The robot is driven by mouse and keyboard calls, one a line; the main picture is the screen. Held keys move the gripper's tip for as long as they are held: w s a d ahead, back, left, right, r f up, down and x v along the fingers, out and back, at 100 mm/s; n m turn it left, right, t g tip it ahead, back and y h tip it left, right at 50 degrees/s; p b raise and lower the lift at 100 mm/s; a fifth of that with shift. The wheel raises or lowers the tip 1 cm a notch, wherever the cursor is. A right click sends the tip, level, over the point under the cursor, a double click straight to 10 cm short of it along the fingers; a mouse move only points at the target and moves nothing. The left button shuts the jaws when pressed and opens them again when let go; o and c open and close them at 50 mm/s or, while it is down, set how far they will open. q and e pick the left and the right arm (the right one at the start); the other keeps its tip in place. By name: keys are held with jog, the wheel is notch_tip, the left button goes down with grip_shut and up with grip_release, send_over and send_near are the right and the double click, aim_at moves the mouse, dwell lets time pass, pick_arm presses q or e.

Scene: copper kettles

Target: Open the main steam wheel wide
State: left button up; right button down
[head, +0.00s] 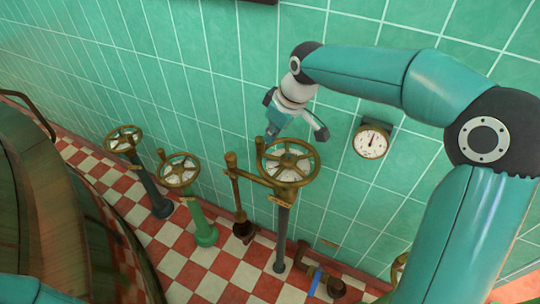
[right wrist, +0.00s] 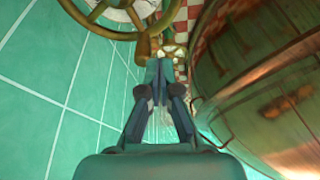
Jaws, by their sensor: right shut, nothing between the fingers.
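Three brass handwheels stand on posts along the tiled wall. The nearest and largest wheel (head: 288,147) is on a grey post, and its rim and spokes fill the top left of the right wrist view (right wrist: 128,34). A middle wheel (head: 178,156) is on a green post, and a left wheel (head: 123,128) is on a dark post. I cannot read which is the main steam wheel. My right gripper (head: 271,133) is shut and empty, just above the far left rim of the largest wheel. Its closed fingers (right wrist: 160,66) appear beside that rim; contact is unclear. My left gripper is out of view.
A round white gauge (head: 371,142) hangs on the green tiled wall right of the largest wheel. A brass lever post (head: 233,185) stands close to its left. A large copper kettle (head: 45,215) fills the left side. Low pipework (head: 322,280) lies on the checkered floor.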

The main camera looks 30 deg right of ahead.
aim_at(260, 161)
jog(key=x, duration=0.4)
jog(key=p+x, duration=0.1)
jog(key=x, duration=0.4)
jog(key=shift+s+d+f, duration=0.1)
jog(key=shift+s+f, duration=0.05)
jog(key=shift+f, duration=0.15)
jog(key=shift+s+d+f+p, duration=0.2)
jog(key=shift+s+d, duration=0.1)
jog(key=shift+s, duration=0.2)
jog(key=shift+s+d+f+p, duration=0.2)
jog(key=shift+s+d, duration=0.1)
jog(key=shift+s, duration=0.2)
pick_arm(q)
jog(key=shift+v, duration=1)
pick_arm(e)
jog(key=shift+s+d+f, duration=0.25)
jog(key=shift+s+f, duration=0.1)
jog(key=shift+s, duration=0.15)
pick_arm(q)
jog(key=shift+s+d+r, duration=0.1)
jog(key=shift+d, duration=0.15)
pick_arm(e)
jog(key=shift+a, duration=0.15)
